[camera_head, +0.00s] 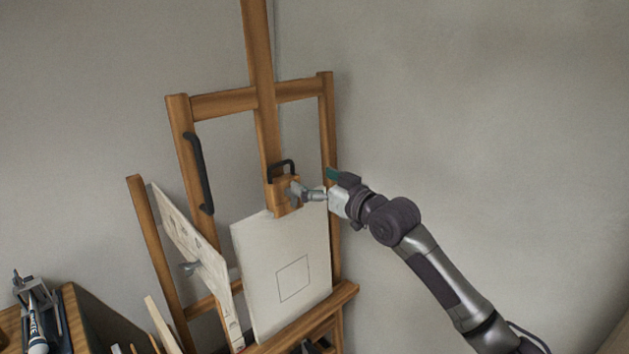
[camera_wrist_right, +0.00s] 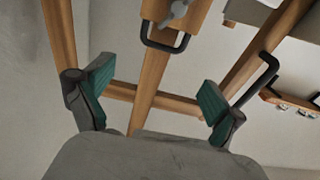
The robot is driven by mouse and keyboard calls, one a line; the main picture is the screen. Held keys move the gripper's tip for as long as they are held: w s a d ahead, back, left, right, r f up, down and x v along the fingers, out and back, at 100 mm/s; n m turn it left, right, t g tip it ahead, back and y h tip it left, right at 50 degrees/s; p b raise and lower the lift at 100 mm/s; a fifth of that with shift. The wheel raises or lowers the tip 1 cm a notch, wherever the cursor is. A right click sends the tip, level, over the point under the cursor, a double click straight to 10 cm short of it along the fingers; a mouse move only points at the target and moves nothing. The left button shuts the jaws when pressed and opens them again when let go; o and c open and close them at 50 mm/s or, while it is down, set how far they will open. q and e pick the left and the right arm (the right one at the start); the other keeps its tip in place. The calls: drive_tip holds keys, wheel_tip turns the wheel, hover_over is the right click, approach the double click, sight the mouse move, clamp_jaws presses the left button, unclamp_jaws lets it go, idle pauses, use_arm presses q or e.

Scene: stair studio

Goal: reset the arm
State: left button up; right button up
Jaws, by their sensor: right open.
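My right gripper (camera_head: 334,186) is in front of the wooden easel, just right of the easel's sliding wooden block (camera_head: 284,196). It shows in the right wrist view (camera_wrist_right: 155,88) with its two green-padded fingers spread wide and nothing between them. The block carries a black handle (camera_head: 282,166) and a grey metal knob (camera_head: 304,193). In the wrist view the black handle (camera_wrist_right: 165,45) and the knob (camera_wrist_right: 175,12) lie beyond the fingers, apart from them. My right arm reaches in from the lower right. My left gripper is not in view.
A white canvas (camera_head: 285,265) with a drawn square stands on the easel ledge (camera_head: 300,322). A second black handle (camera_head: 197,172) is on the left post. A pale board (camera_head: 190,235) leans at left. A wooden cabinet with tools stands lower left. The right side is bare wall.

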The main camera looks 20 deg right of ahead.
idle(0.3)
